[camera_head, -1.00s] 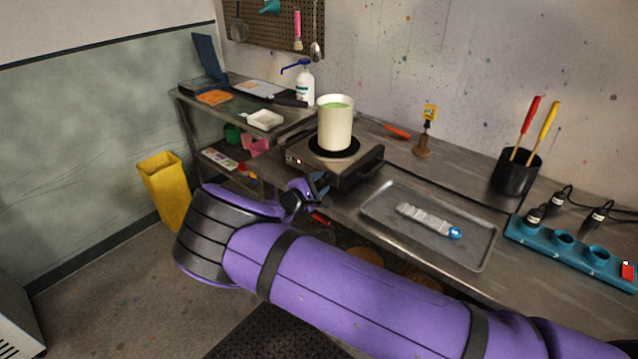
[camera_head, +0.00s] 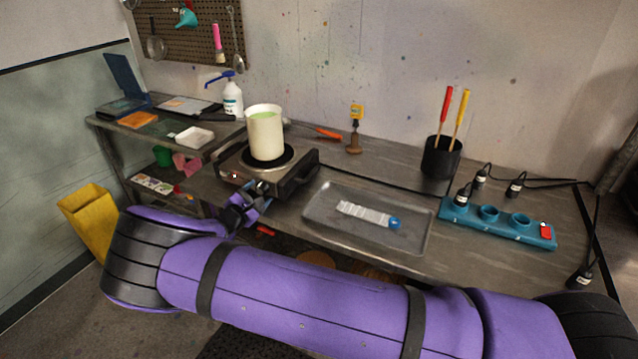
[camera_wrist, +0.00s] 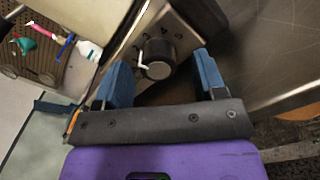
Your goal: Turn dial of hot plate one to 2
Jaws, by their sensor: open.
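The hot plate (camera_head: 284,178) stands on the steel bench with a cream pot (camera_head: 265,136) of green liquid on its round burner. Its dial (camera_wrist: 157,60) shows in the wrist view as a dark round knob with a white pointer, on a front panel with small marks. In the head view my gripper (camera_head: 258,190) is at the hot plate's front, and the dial is hidden there.
A metal tray (camera_head: 318,221) with a white strip lies right of the hot plate. A teal socket strip (camera_head: 470,220) and a black cup (camera_head: 441,158) with red and yellow handles are further right. A pump bottle (camera_head: 232,100) stands behind left. A yellow bin (camera_head: 88,222) is on the floor.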

